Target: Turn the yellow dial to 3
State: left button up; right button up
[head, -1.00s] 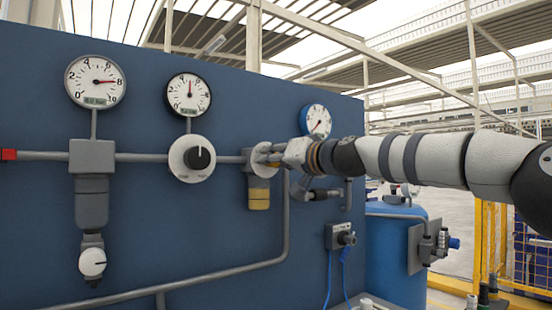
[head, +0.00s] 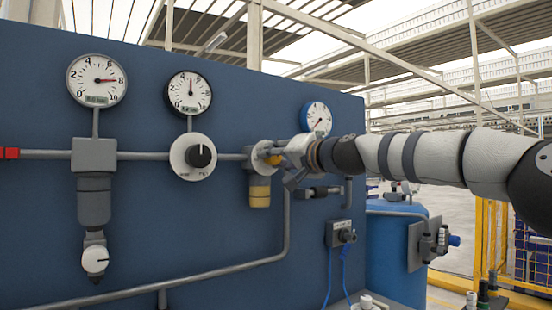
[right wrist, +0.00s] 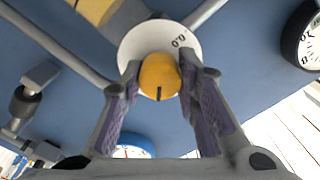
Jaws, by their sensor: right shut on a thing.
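The yellow dial (right wrist: 158,76) is a round knob with a dark pointer line, in front of a white disc (right wrist: 138,45) with printed digits, one of which looks like 0.0. In the right wrist view the pointer line points to the bottom of the picture. My right gripper (right wrist: 159,82) is shut on the yellow dial, one finger on each side. In the head view my right gripper (head: 272,156) largely hides the dial and part of its white disc (head: 256,154). Most of the disc's scale cannot be read. My left gripper is not in view.
A black knob (head: 200,156) on a white disc sits to the left on the same grey pipe. A white gauge (head: 96,80), a black-rimmed gauge (head: 188,94) and a blue-rimmed gauge (head: 316,118) are on the blue panel (head: 240,210). A short fitting (head: 318,193) sticks out below my gripper.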

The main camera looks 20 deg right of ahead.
jog(key=shift+f, duration=0.1)
jog(key=o, duration=1.2)
jog(key=shift+a, duration=0.1)
jog(key=shift+c, duration=0.2)
jog(key=v, duration=1.2)
